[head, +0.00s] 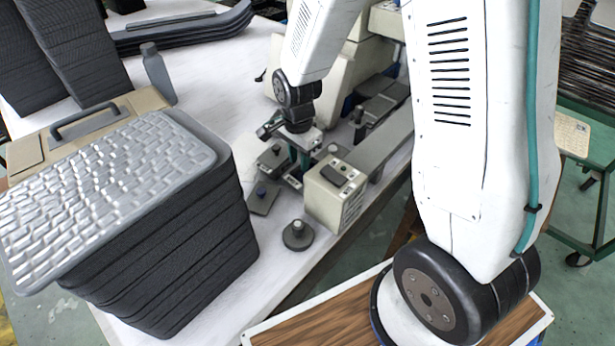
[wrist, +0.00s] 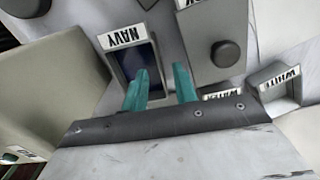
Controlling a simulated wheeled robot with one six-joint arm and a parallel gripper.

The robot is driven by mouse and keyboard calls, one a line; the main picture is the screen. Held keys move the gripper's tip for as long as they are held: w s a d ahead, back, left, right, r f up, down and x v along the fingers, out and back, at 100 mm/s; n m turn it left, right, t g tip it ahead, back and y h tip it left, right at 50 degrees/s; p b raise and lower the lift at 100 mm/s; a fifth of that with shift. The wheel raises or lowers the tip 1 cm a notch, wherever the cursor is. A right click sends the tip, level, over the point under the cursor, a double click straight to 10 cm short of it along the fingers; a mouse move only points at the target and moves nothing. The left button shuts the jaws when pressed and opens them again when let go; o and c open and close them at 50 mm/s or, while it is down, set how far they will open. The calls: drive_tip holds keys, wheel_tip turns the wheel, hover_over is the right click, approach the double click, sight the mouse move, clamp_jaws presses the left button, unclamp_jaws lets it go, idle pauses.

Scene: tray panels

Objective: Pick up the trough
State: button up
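My gripper (head: 298,160) is over the work table, above a group of small grey pieces. In the wrist view its two teal fingers (wrist: 161,82) stand apart with nothing visible between them. I cannot tell for certain which piece is the trough. A grey tray with a dark blue recess and a NAVY label (wrist: 133,62) lies under and beside the left finger. A small grey holder labelled WHITE (wrist: 276,86) is at the right. A grey plate with a dark round knob (wrist: 226,53) lies right of the fingers.
A stack of dark trays with a silvery woven-textured top (head: 110,180) stands left of the gripper. A beige box (head: 335,190) and a round knobbed weight (head: 298,235) stand close by. A grey bottle (head: 157,74) is behind.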

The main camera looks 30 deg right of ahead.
drive_tip(key=shift+f, duration=1.6)
clamp_jaws()
